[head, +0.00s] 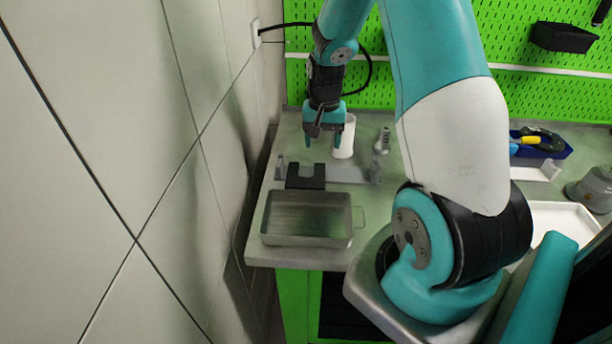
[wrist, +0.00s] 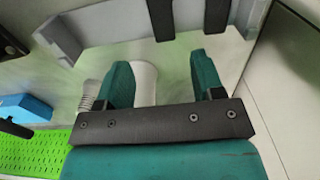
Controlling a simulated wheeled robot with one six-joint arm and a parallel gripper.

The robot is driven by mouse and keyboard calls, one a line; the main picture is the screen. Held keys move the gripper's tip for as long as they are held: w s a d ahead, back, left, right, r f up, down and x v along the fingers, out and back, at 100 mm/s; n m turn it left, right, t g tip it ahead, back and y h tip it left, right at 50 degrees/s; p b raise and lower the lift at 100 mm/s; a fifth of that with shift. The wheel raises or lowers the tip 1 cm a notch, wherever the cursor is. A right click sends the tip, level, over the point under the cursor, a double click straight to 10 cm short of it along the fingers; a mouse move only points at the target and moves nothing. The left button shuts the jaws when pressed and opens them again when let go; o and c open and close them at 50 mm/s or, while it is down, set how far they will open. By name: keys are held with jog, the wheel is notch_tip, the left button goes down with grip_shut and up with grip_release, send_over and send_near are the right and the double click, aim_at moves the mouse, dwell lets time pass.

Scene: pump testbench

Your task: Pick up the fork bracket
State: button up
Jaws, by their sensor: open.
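The fork bracket (head: 305,183) is a black U-shaped piece with two prongs. In the head view it lies at the left of the bench, against the grey holder (head: 347,175) and just behind the metal tray. In the wrist view only its two dark prongs (wrist: 162,18) show at the top edge; the rest is cut off. My gripper (head: 323,138) hangs above the bench, behind the fork bracket and apart from it. In the wrist view its teal fingers (wrist: 158,65) are spread with nothing held between them.
A white cylinder (head: 345,138) stands close beside my gripper, and a grey stepped part (head: 382,141) stands to its right. An empty metal tray (head: 306,240) is at the front edge. The wall (head: 150,130) is close on the left. A blue bin (head: 562,152) is at right.

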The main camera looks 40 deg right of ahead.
aim_at(320, 169)
notch_tip(320, 169, down, 3)
jog(key=shift+r, duration=0.1)
jog(key=shift+a+f+p, duration=0.15)
jog(key=shift+f+p, duration=0.4)
jog(key=shift+f, duration=0.8)
jog(key=shift+a+f+p, duration=0.15)
jog(key=shift+f+p, duration=0.4)
jog(key=shift+f, duration=0.8)
grip_shut()
